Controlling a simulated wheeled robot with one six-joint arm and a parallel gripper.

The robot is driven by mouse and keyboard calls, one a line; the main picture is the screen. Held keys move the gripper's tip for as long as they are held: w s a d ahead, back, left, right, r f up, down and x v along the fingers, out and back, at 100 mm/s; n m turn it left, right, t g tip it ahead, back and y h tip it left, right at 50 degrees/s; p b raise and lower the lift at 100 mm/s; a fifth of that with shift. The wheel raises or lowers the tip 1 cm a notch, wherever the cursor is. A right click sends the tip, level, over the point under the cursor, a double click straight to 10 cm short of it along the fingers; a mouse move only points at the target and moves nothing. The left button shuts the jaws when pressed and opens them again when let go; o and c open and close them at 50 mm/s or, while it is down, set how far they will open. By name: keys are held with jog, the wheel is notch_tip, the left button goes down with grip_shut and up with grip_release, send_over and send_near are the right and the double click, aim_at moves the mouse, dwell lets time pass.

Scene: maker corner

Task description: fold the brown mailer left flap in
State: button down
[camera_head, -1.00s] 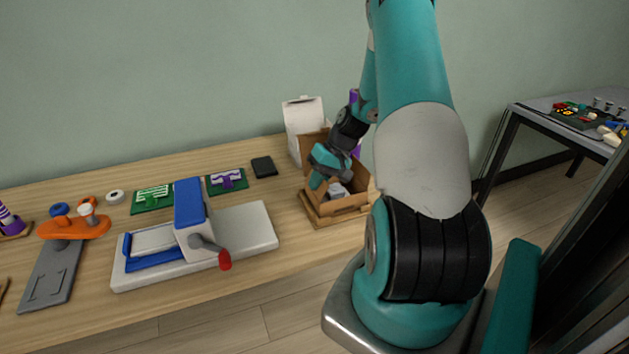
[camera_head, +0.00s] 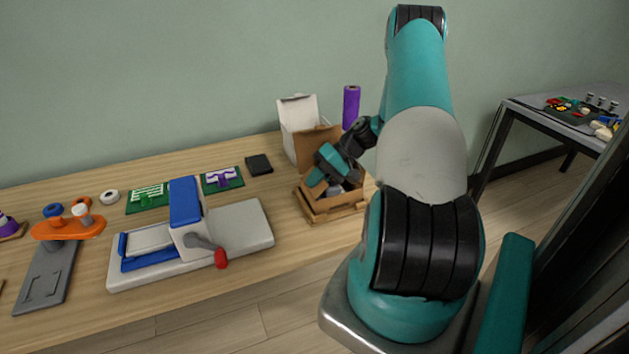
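The brown mailer (camera_head: 345,208) stands open on a brown tray-like base near the right end of the wooden table. Its lid (camera_head: 318,139) stands up at the back. A grey item (camera_head: 336,190) lies inside, partly covered by my arm. My gripper (camera_head: 313,179) reaches down from the right, over the mailer's left side. The gripper hides most of the left flap, so I cannot tell its angle or whether the fingers touch it. The finger gap is too small to make out.
An open white box (camera_head: 297,113) stands behind the mailer, with a purple roll (camera_head: 351,107) to its right. A black flat item (camera_head: 259,165), green boards (camera_head: 148,198) and a blue-and-grey press (camera_head: 245,228) are to the left. The table front between press and mailer is clear.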

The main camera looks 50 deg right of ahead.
jog(key=c, duration=1.4)
grip_release()
jog(key=shift+o, duration=0.2)
jog(key=v, duration=1.7)
jog(key=shift+d+p, duration=0.15)
jog(key=shift+p, duration=0.15)
jog(key=shift+r, duration=0.1)
